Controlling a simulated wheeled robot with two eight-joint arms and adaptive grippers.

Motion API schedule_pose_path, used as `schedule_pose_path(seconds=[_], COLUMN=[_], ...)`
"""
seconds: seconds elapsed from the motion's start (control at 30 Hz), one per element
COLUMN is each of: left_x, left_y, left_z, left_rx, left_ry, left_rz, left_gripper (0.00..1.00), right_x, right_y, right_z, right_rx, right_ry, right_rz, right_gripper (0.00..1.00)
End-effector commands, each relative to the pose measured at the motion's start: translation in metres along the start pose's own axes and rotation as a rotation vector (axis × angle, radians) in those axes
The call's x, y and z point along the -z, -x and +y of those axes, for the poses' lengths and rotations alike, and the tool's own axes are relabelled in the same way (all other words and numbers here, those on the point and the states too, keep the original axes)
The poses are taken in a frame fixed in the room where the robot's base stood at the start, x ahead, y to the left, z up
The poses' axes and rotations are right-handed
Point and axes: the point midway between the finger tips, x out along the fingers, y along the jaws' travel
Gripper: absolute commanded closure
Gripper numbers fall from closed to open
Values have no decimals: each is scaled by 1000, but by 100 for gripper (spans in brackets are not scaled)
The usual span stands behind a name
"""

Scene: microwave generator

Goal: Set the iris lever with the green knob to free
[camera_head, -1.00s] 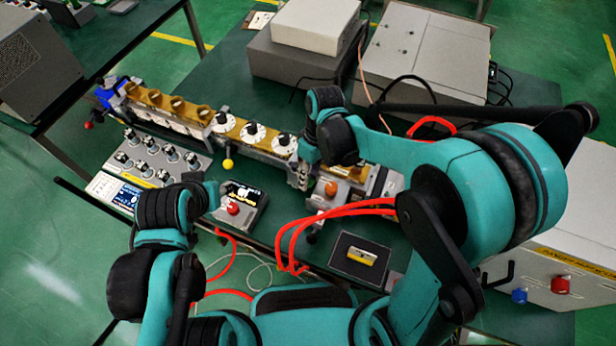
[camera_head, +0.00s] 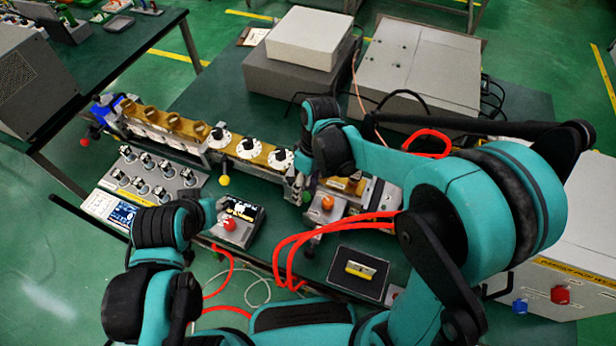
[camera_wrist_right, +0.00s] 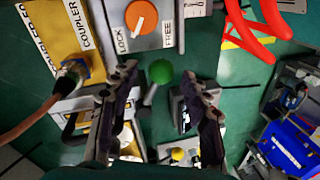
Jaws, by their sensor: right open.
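The green knob (camera_wrist_right: 161,71) is on a thin lever and lies between the spread fingers of my right gripper (camera_wrist_right: 160,108) in the right wrist view, apart from both. The lever slants down and left from the knob. In the head view the green knob (camera_head: 308,197) shows small beside my right gripper (camera_head: 300,188), which is open. Above the knob in the wrist view a grey plate (camera_wrist_right: 182,12) carries the words LOCK and FREE and an orange dial (camera_wrist_right: 141,17). My left gripper (camera_head: 214,210) is near the red-button box; its fingers are not clear.
The rail with white dials (camera_head: 220,139) runs left of my right gripper, with a yellow knob (camera_head: 224,181) in front. The red-button box (camera_head: 236,224), red cables (camera_head: 290,245) and a black tray (camera_head: 340,275) lie nearer. Grey boxes (camera_head: 300,75) stand behind.

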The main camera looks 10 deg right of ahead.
Motion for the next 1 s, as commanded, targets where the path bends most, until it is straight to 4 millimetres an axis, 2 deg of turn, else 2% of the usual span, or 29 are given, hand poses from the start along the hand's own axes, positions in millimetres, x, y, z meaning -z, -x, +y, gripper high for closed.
schedule_pose_path(seconds=[0.3,0.5,0.7,1.0], left_x=[0,0,0,0], left_y=[0,0,0,0], left_z=[0,0,0,0], left_rx=[0,0,0,0], left_ry=[0,0,0,0], left_rz=[0,0,0,0], left_gripper=[60,60,60,60], right_x=[0,0,0,0], right_y=[66,99,111,111], right_z=[0,0,0,0], right_rx=[0,0,0,0], right_ry=[-2,0,0,0], right_rz=[0,0,0,0], right_gripper=[53,53,53,53])
